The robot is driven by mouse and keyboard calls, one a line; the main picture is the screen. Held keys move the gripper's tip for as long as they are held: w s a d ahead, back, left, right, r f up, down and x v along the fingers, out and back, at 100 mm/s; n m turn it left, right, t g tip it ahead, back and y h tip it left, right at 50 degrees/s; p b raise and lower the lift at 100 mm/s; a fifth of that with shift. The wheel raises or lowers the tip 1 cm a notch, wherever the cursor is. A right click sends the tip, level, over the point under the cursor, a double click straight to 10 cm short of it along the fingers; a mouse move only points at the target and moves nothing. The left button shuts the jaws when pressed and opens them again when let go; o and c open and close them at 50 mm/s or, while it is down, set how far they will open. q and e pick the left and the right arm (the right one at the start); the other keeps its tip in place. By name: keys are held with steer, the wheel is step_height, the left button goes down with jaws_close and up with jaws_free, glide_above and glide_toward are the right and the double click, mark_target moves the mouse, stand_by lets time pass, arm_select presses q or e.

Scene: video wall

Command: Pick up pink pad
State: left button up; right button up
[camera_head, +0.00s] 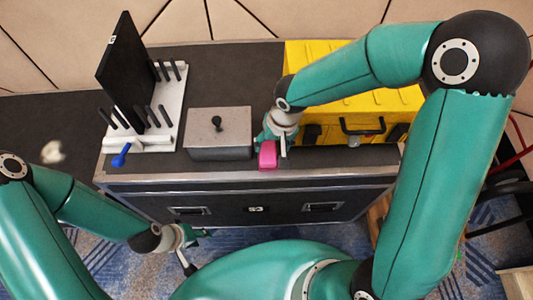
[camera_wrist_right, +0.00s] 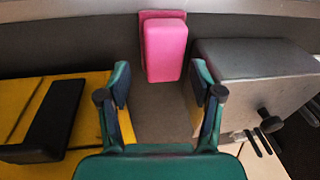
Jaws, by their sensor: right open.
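The pink pad (camera_head: 268,154) lies near the front edge of the dark case top, between the grey box and the yellow case. In the right wrist view the pink pad (camera_wrist_right: 166,50) sits just beyond and between the fingertips. My right gripper (camera_head: 277,143) is just above and beside it in the head view. In the right wrist view my right gripper (camera_wrist_right: 160,85) is open and empty, its two fingers apart. My left gripper (camera_head: 190,245) hangs low in front of the case, away from the pad; its fingers are too small to read.
A grey box (camera_head: 218,134) with a black knob stands left of the pad. A yellow case (camera_head: 370,97) with a black handle lies behind right. A white rack (camera_head: 160,125) with black pegs and a dark panel (camera_head: 127,70) stands at the left. The case's front edge (camera_head: 200,178) is close.

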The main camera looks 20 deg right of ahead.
mark_target(270, 151)
steer(key=f, duration=0.5)
steer(key=shift+w+a, duration=0.25)
steer(key=shift+a, duration=0.15)
steer(key=c, duration=0.8)
